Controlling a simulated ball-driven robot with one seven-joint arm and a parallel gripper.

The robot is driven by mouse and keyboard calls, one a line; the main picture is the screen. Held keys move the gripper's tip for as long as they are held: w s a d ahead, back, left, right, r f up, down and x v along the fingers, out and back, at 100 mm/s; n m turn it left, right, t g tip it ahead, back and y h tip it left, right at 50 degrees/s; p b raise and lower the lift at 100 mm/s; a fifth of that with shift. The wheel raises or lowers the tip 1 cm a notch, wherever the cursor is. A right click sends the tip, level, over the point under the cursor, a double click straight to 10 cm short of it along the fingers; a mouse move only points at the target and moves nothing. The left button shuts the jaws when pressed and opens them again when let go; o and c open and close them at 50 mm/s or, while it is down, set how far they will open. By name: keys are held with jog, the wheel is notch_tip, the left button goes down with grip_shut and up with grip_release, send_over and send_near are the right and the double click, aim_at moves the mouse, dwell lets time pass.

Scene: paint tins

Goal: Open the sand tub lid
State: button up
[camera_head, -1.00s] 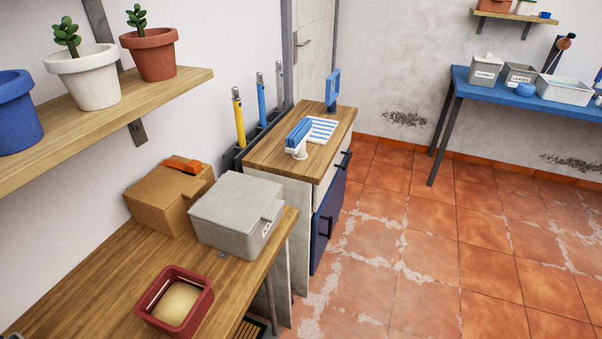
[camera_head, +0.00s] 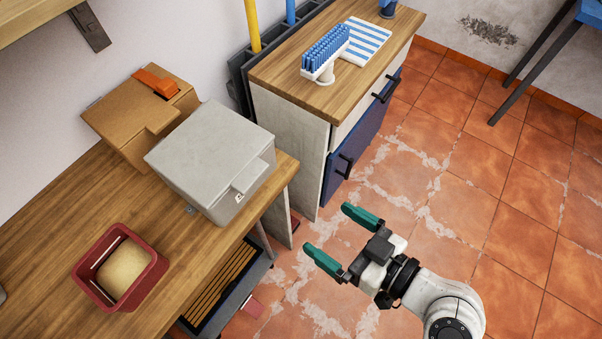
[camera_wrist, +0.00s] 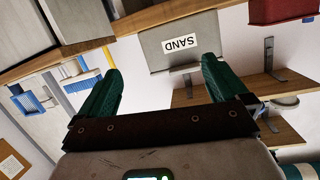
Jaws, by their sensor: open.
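The sand tub (camera_head: 213,158) is a grey box with a closed flat lid and a tab at its front edge. It stands on the wooden bench near its right end. In the wrist view the tub (camera_wrist: 178,47) shows a white SAND label, with the tab below it. My gripper (camera_head: 332,232) is open and empty, with green fingers. It is over the floor to the right of the tub, apart from it, with its fingers pointing toward the bench. In the wrist view the tub lies beyond and between the fingertips (camera_wrist: 160,78).
A cardboard box (camera_head: 125,122) with an orange object on top stands behind the tub. A red container (camera_head: 150,283) with tan contents is at the front left of the bench (camera_head: 40,240). A cabinet (camera_head: 270,75) with a brush stands beyond. Open floor lies right.

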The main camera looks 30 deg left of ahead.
aim_at(257, 180)
jog(key=a+r+n+y, duration=0.1)
jog(key=a, duration=0.4)
jog(key=a+r+g+y+p, duration=0.1)
jog(key=a+r, duration=0.1)
jog(key=a, duration=0.3)
jog(key=a+r+n+y+p, duration=0.1)
jog(key=a+r, duration=0.1)
jog(key=a, duration=0.3)
jog(key=shift+s+a+n, duration=0.15)
jog(key=shift+a+n, duration=0.05)
jog(key=shift+n, duration=0.1)
jog(key=shift+c, duration=0.3)
